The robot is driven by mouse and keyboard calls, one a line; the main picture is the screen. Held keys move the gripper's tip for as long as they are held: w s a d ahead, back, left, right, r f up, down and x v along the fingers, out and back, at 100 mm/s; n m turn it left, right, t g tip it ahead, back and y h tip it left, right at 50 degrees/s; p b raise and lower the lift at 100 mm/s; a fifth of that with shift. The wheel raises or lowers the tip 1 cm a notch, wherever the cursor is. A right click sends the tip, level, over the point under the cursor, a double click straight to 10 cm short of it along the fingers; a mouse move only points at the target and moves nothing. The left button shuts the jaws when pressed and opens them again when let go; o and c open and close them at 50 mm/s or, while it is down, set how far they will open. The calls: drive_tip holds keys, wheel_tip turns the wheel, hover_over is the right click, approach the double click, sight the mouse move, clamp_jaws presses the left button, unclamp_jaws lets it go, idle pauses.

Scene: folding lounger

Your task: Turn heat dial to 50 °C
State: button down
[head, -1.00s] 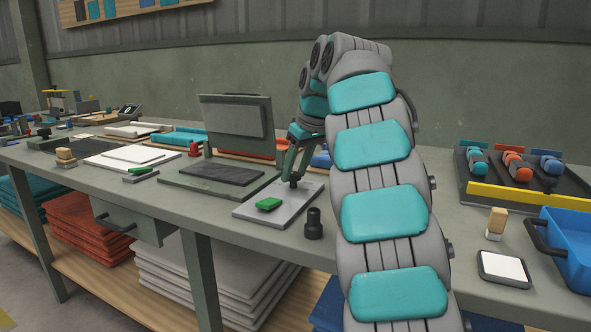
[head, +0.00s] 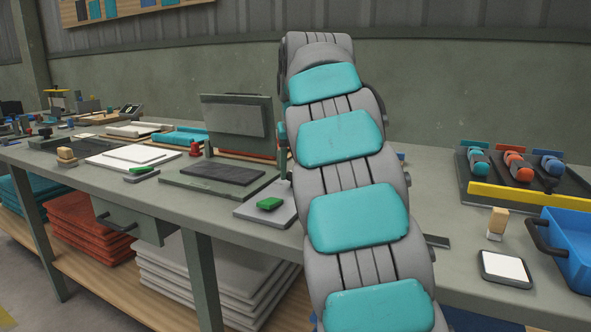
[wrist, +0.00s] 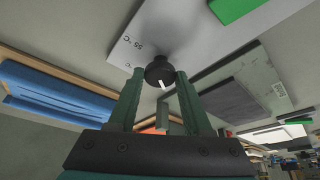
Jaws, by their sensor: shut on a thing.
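The heat dial is a black round knob (wrist: 158,68) with a white pointer mark, on a light grey plate (wrist: 195,35) seen at a tilt in the wrist view. The pointer faces the lower right of that picture, toward my gripper's side. In the head view the plate (head: 285,217) shows partly; my arm hides the knob and gripper.
A green block (head: 269,203) lies on the plate. A press-like stand (head: 237,115) is left of it. The wall is behind.

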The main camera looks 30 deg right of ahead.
drive_tip(key=m, duration=0.1)
drive_tip(key=m+h, duration=0.1)
drive_tip(key=m, duration=0.1)
drive_tip(key=m+g, duration=0.1)
drive_tip(key=m, duration=0.1)
drive_tip(key=shift+w+a+h, duration=0.2)
drive_tip(key=shift+a+h, duration=0.05)
drive_tip(key=shift+h, duration=0.15)
drive_tip(key=shift+a+m+g+h, duration=0.1)
drive_tip(key=shift+m+g+h, duration=0.35)
drive_tip(key=shift+m, duration=1.25)
drive_tip(key=shift+g, duration=0.25)
drive_tip(key=shift+m, duration=0.6)
drive_tip(key=shift+c, duration=1.8)
unclamp_jaws()
drive_tip(key=shift+r, duration=0.1)
